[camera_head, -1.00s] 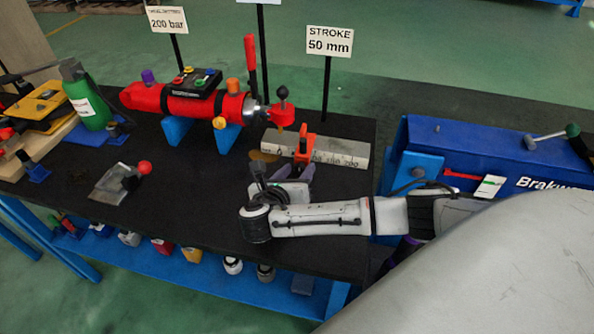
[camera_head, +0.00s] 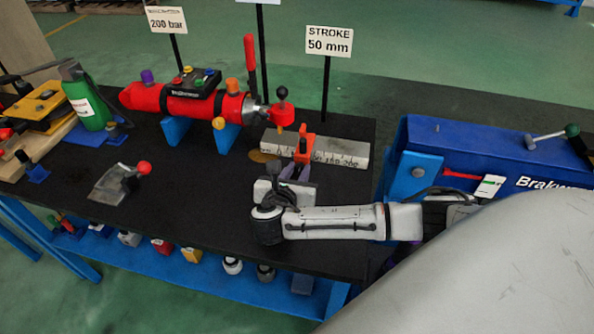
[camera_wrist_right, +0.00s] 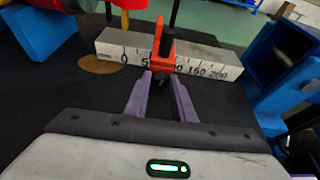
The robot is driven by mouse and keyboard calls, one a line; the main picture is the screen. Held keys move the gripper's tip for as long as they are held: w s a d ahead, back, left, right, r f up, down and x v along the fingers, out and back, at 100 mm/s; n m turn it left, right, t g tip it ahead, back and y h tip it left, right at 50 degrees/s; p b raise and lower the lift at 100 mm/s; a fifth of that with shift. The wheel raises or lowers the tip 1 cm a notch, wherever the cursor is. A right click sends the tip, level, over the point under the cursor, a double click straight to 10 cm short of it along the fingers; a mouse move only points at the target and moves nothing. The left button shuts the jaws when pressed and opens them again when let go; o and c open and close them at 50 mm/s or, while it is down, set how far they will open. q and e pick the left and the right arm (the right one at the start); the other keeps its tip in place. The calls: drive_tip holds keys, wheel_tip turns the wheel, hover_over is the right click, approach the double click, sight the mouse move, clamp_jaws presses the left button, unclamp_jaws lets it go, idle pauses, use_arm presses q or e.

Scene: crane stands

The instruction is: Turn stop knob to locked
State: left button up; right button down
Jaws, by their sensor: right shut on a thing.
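An orange stop (camera_head: 303,152) sits over the pale graduated ruler bar (camera_head: 344,153) on the black bench top. A small dark knob (camera_wrist_right: 160,84) shows low on the stop's near side, between my purple fingertips. My right gripper (camera_head: 293,172) reaches the stop from the near side and is shut on this knob, which is mostly hidden in the head view. The knob's turn angle cannot be made out. My left gripper is not in view.
A red cylinder (camera_head: 170,100) on blue supports lies behind and left of the ruler bar. A blue machine (camera_head: 470,150) is at the right. The bench's front middle is fairly clear.

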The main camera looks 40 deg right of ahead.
drive_tip(key=shift+s+f+m+t+y, duration=0.1)
drive_tip(key=shift+s+m+t+y, duration=0.1)
drive_tip(key=shift+m+t+y, duration=0.9)
drive_tip(key=shift+m+g+h, duration=0.3)
drive_tip(key=shift+m+h, duration=0.1)
drive_tip(key=c, duration=1.5)
unclamp_jaws()
drive_tip(key=v, duration=1)
drive_tip(key=shift+s+a, duration=0.1)
